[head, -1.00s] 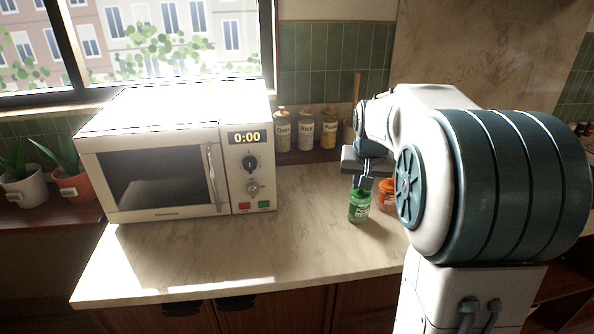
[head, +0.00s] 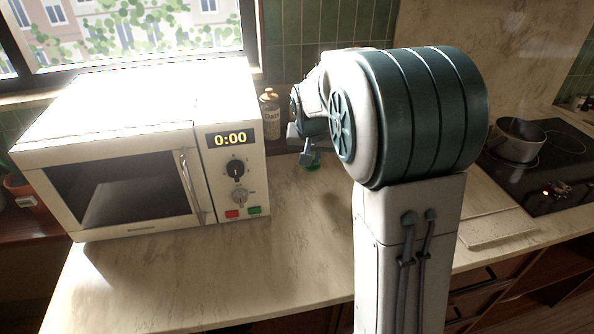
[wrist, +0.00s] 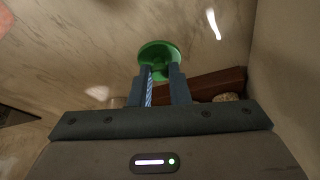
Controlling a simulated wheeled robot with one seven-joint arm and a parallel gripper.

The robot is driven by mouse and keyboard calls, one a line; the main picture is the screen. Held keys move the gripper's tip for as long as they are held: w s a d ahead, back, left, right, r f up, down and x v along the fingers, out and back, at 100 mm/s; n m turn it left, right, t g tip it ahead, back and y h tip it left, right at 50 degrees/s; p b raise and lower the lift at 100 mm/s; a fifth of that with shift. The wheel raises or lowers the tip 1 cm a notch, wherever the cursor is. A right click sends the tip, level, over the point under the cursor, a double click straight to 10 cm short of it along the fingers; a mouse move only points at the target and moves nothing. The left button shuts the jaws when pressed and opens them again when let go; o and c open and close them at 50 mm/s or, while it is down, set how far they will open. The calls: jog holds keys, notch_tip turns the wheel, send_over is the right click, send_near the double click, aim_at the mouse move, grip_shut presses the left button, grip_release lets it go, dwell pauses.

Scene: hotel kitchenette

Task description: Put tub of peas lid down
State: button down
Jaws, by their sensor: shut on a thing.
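The green tub of peas (head: 313,161) shows only in part in the head view, right of the microwave and mostly hidden by my arm. In the wrist view the green tub (wrist: 158,53) shows a round green end beyond the fingertips. My gripper (wrist: 161,72) is shut on it, one finger on each side. In the head view my gripper (head: 306,157) is small and partly covered by my wrist. I cannot tell which end is the lid, or whether the tub touches the counter.
A white microwave (head: 140,150) stands left on the marble counter (head: 290,240). A bottle labelled Oats (head: 270,115) stands behind. A pot (head: 517,140) sits on the dark hob (head: 550,165) at right, with a pale board (head: 500,228) in front. The front middle counter is clear.

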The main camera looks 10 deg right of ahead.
jog(key=a+f, duration=0.1)
jog(key=w+a+f, duration=0.1)
jog(key=a, duration=0.1)
jog(key=shift+w+a, duration=0.1)
jog(key=shift+a, duration=0.1)
jog(key=shift+f+p, duration=0.4)
jog(key=shift+f, duration=1.7)
jog(key=shift+f, duration=0.25)
jog(key=c, duration=1.4)
grip_release()
jog(key=shift+r, duration=0.1)
jog(key=shift+o, duration=0.2)
jog(key=shift+r, duration=0.1)
